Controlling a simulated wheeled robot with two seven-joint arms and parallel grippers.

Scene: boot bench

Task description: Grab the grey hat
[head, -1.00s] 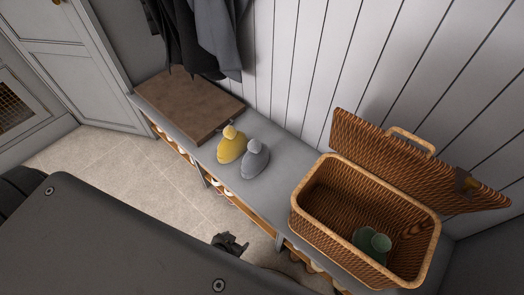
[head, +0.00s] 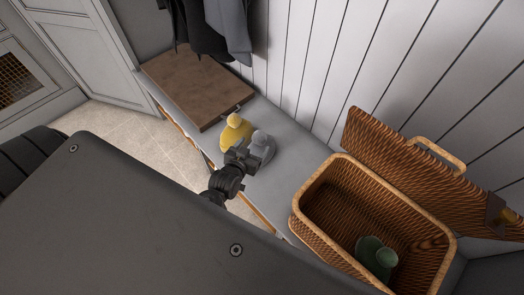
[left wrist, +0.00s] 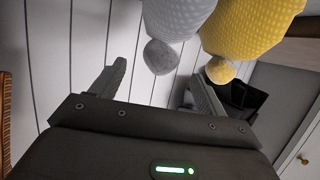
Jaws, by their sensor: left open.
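The grey hat (head: 262,146), a rounded knit shape with a pompom, stands on the bench beside the yellow hat (head: 234,131). My left gripper (head: 243,153) is just in front of the grey hat in the head view and covers part of it. In the left wrist view the grey hat (left wrist: 176,20) appears at the top with its pompom (left wrist: 160,56) down between my open left fingers (left wrist: 160,88). The yellow hat (left wrist: 250,28) is at its right, by the right finger. Whether a finger touches either hat I cannot tell. My right gripper is not in view.
A wicker basket (head: 300,208) with its lid open stands at the right on the grey bench (head: 277,186); a green hat (head: 374,257) lies inside. A brown board (head: 196,85) lies at the bench's far end. Dark coats (head: 225,25) hang above it.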

